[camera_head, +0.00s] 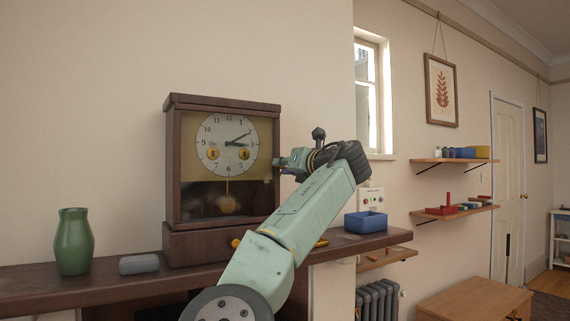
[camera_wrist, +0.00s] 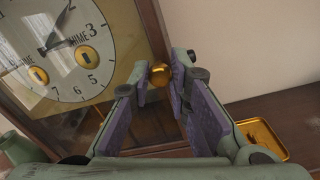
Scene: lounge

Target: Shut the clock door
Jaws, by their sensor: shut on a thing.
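The brown wooden clock (camera_head: 272,107) stands upright on the mantel shelf, its white dial and pendulum seen through the glazed clock door (camera_head: 199,190). The door looks about flush with the case; I cannot tell whether a small gap is left. The door also fills the left of the wrist view (camera_wrist: 112,72). Its round brass knob (camera_wrist: 161,75) is at the right edge of the door, between my fingertips. My gripper (camera_wrist: 162,82) is shut on this knob. In the head view my gripper (camera_head: 279,162) is at the clock's right front edge, and the knob is hidden.
A blue box (camera_head: 366,222) is at the shelf's right end. A shallow brass dish (camera_wrist: 262,140) lies on the shelf right of the clock.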

